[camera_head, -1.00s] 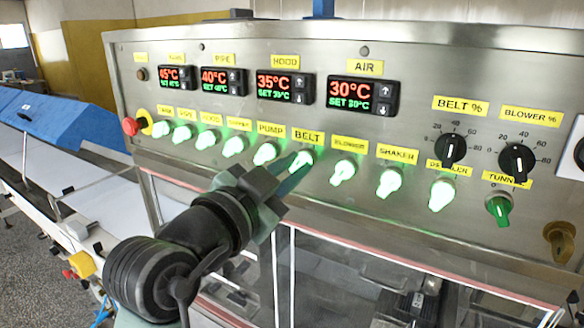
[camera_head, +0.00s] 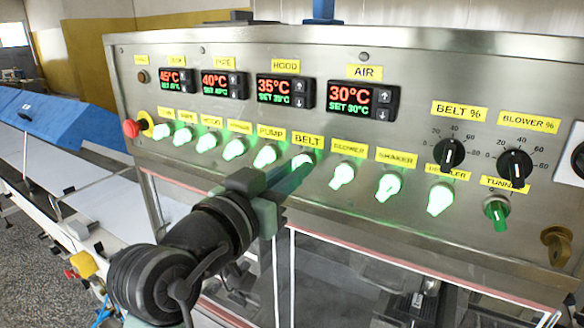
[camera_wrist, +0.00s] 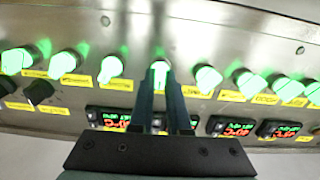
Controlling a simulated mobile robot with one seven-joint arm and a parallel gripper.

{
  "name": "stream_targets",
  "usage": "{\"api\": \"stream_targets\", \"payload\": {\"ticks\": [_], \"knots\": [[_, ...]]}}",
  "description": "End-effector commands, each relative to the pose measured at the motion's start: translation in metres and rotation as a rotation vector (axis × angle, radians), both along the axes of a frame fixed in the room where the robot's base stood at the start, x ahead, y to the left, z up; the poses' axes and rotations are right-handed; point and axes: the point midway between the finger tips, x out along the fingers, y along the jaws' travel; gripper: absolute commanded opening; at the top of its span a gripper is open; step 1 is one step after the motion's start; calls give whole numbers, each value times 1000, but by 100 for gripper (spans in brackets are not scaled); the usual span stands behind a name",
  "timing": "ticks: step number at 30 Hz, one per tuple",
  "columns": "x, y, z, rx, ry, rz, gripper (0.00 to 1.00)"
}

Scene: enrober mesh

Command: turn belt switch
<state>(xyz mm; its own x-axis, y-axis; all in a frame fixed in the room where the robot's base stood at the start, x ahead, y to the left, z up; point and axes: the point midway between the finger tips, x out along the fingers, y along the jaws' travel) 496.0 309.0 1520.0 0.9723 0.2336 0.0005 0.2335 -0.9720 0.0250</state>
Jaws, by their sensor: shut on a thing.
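The belt switch (camera_head: 302,160) is a green-lit knob under the yellow BELT label (camera_head: 308,142) on the steel control panel. My gripper (camera_head: 293,178) reaches it from the front, and its fingers partly hide the knob in the head view. In the wrist view the lit belt switch (camera_wrist: 160,70) sits between the two finger ends of my gripper (camera_wrist: 161,84), which is shut on it.
Other green-lit knobs stand close on both sides, such as the pump knob (camera_head: 265,156) and the blower knob (camera_head: 342,175). A red emergency button (camera_head: 131,128) is at the panel's left. Temperature displays (camera_head: 285,91) are above.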

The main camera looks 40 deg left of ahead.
Motion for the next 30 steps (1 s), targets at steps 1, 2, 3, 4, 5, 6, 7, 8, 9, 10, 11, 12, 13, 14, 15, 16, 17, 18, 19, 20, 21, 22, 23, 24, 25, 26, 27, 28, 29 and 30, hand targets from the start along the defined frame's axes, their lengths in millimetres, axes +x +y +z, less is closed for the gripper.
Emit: {"api": "stream_targets", "payload": {"ticks": [1, 2, 3, 4, 5, 6, 7, 8, 9, 10, 11, 12, 13, 14, 15, 16, 17, 18, 19, 20, 21, 22, 23, 24, 25, 26, 27, 28, 29, 30], "knots": [[1, -1, 0, -47, -8, -2, 0], [1, -1, 0, -74, -15, -2, 0], [1, -1, 0, -109, -22, -2, 0], [1, -1, 0, -136, -29, -2, 0], [1, -1, 0, -161, -35, -2, 0], [1, -1, 0, -194, -43, -2, 0], [1, 0, 0, -217, -48, -2, 0], [0, 0, 0, -241, -55, -1, 0], [1, -1, 0, -270, -61, -2, 0], [1, -1, 0, -291, -66, -2, 0], [0, 0, 0, -312, -71, -1, 0], [0, 0, 0, -336, -77, 0, 0], [0, 0, 0, -355, -81, -1, 0], [1, 0, 0, -370, -85, -1, 0], [1, 0, 0, -392, -90, -1, 0], [0, 0, 0, -405, -93, 0, 0], [0, 0, -1, -419, -97, 0, 0], [0, 0, -1, -434, -101, 0, 0], [0, 0, -1, -445, -104, 0, 0], [0, 0, -1, -455, -105, 0, 0], [0, 0, -1, -465, -109, 0, 0], [0, 0, -1, -472, -110, -1, 0], [0, 0, -1, -479, -112, -1, 0], [0, 0, -1, -487, -114, 0, 0], [0, 0, -1, -491, -115, 0, 0], [0, 0, -1, -495, -116, 0, 0], [0, 0, -1, -498, -116, 0, 0], [0, 0, -1, -500, -117, 0, 0], [0, 0, -1, -501, -117, 0, 0], [0, 0, -1, -502, -118, 0, 0]]}}
